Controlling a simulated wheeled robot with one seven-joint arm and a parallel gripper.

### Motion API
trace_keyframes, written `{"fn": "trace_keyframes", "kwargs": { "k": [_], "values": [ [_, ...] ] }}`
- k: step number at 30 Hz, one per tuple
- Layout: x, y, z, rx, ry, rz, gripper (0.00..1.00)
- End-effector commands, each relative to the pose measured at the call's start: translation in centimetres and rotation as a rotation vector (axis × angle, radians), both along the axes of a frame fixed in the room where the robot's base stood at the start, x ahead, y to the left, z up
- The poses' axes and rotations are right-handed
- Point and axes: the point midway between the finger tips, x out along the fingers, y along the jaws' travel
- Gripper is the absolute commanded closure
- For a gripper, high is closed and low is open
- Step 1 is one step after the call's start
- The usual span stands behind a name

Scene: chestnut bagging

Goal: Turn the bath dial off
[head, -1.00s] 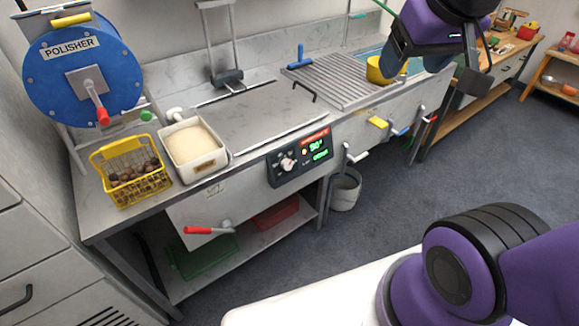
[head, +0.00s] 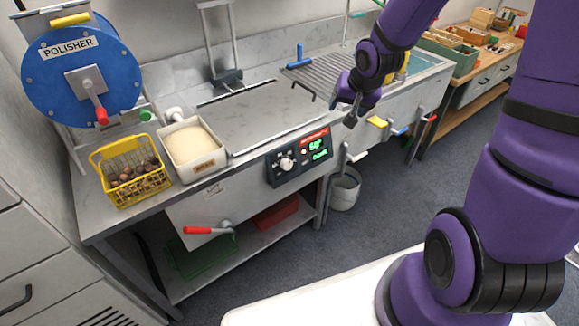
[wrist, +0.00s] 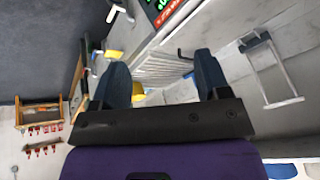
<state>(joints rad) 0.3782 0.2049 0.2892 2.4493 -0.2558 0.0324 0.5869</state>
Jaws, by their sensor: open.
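The bath dial (head: 287,164) is a white knob on a dark control panel (head: 300,158) at the front of the metal bath counter. The panel's green display appears to read 50° with a word below, and a red strip runs along its top. My gripper (head: 352,113) is to the right of the panel and higher, apart from the dial. In the wrist view my gripper (wrist: 162,75) has its two dark blue fingers spread wide with nothing between them. The panel (wrist: 165,10) is cut off at the top of the wrist view, and the dial is not visible there.
A lever (head: 352,155) sticks out right of the panel, with yellow (head: 377,122) and blue handles further right. A red-handled lever (head: 207,230) is below left. The yellow basket of chestnuts (head: 132,172) and white tub (head: 192,150) stand on the left.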

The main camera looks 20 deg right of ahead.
Motion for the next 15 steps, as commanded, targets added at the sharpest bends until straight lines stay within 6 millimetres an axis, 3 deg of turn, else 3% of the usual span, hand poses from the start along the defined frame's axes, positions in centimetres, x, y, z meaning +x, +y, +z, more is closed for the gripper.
{"fn": "trace_keyframes", "kwargs": {
  "k": [3, 15],
  "values": [
    [1.1, -0.1, -3.6, 0.077, 0.000, -0.040, 0.31],
    [3.3, 1.2, -14.0, 0.393, -0.036, -0.205, 0.31]
  ]
}}
